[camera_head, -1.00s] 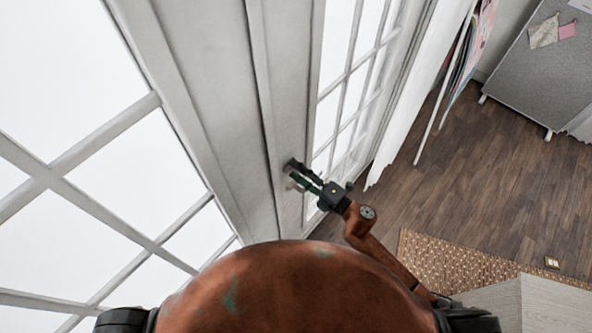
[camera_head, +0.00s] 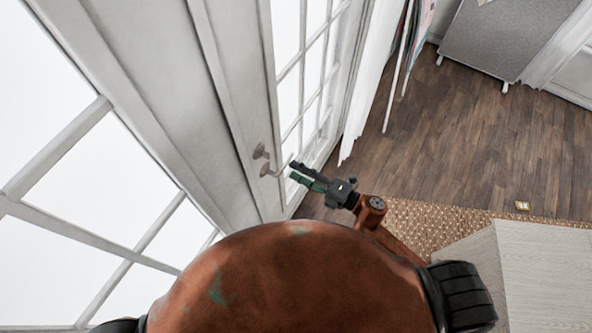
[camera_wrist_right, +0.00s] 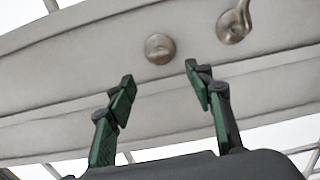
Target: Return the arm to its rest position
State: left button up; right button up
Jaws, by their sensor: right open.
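My right gripper (camera_head: 299,174) is open and empty in the head view, a little to the right of the door handle (camera_head: 270,170). In the right wrist view its two green-padded fingers (camera_wrist_right: 158,84) stand apart with nothing between them. A round knob (camera_wrist_right: 159,48) shows beyond the fingertips there, and the handle (camera_wrist_right: 232,26) shows at upper right. The gripper looks apart from both. My right arm reaches out from beside my body in the head view. My left gripper is not in view.
A white door (camera_head: 225,110) with glass panes stands close at left. Hanging fabrics (camera_head: 375,80) are beyond it. A grey board (camera_head: 505,38) stands at the back. A patterned rug (camera_head: 425,222) and a pale wooden surface (camera_head: 545,270) lie at right. The wooden floor (camera_head: 480,135) between is open.

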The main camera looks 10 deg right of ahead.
jog(key=w+d+f+m+h+b, duration=0.1)
jog(key=d+f+m+h, duration=0.25)
jog(key=d+f, duration=0.45)
jog(key=w+d+f+m+h+b, duration=0.1)
jog(key=d+f+m+h, duration=0.3)
jog(key=f, duration=0.8)
jog(key=w+d+f+m+h+b, duration=0.15)
jog(key=d+f+m, duration=0.35)
jog(key=f, duration=0.5)
jog(key=s+d+f+m+g+h, duration=0.1)
jog(key=s+d+f+m+h, duration=0.25)
jog(key=f, duration=0.65)
jog(key=s+d+f+m+g+h+b, duration=0.1)
jog(key=s+d+f+m+g+b, duration=0.2)
jog(key=s+f, duration=0.95)
jog(key=s+d+f+m+g+h, duration=0.1)
jog(key=s+d+f+m+g, duration=0.35)
jog(key=s+f, duration=0.85)
pick_arm(q)
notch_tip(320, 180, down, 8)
jog(key=b, duration=0.1)
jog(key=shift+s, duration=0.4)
pick_arm(e)
jog(key=s+a+f+m+g, duration=0.1)
jog(key=s+f, duration=0.1)
jog(key=s, duration=0.6)
jog(key=s+a+f+m+g, duration=0.1)
jog(key=s+f+m, duration=0.1)
jog(key=s, duration=0.5)
jog(key=shift+s+a, duration=0.35)
